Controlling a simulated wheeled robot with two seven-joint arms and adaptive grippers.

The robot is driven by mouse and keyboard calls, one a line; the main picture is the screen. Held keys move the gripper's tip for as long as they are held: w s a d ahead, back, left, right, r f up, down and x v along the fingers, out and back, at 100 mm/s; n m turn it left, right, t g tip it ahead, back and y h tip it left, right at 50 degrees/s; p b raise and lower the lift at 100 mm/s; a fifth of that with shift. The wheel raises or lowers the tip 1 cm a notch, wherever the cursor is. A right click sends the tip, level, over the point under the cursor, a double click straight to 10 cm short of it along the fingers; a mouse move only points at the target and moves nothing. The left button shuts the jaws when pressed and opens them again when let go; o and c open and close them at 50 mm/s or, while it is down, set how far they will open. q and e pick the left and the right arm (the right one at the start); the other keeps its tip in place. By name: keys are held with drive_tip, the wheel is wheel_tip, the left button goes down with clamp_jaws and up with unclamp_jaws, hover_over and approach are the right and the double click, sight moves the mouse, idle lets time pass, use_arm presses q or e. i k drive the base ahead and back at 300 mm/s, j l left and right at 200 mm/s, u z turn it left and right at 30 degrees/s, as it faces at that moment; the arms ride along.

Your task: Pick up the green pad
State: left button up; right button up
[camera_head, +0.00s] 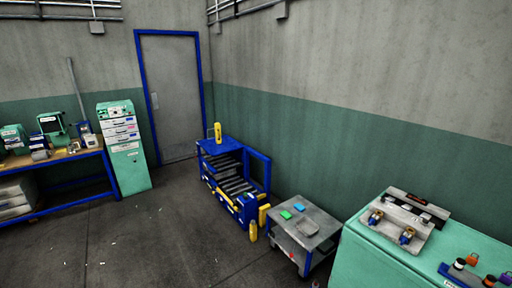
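A small green pad (286,214) lies flat on the top of a grey metal cart (322,232), near the cart's left edge. A blue pad (299,207) lies close beside it, a little to the right and farther back. Neither of my grippers shows in the head view, so their state is hidden.
A blue rack with rollers (233,185) stands left of the cart, with yellow bottles (253,231) beside it. A green cabinet (385,250) stands close on the right. A workbench (62,160) and green drawer unit (126,150) are at left.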

sight(285, 214)
drive_tip(key=i+j+u, duration=0.15)
drive_tip(key=i+u, duration=0.7)
drive_tip(key=i, duration=0.7)
drive_tip(key=i+j+z, duration=0.15)
drive_tip(key=i+z, duration=0.3)
drive_tip(key=i, duration=0.3)
drive_tip(key=i+z, duration=0.2)
drive_tip(key=z, duration=0.25)
drive_tip(key=i+z, duration=0.25)
drive_tip(key=z, duration=0.2)
drive_tip(key=i+j+z, duration=0.1)
drive_tip(key=z, duration=0.3)
drive_tip(key=i+j+z, duration=0.2)
drive_tip(key=z, duration=0.25)
drive_tip(key=i+j+z, duration=0.15)
drive_tip(key=z, duration=0.2)
drive_tip(key=i+j+z, duration=0.5)
drive_tip(key=z, duration=0.15)
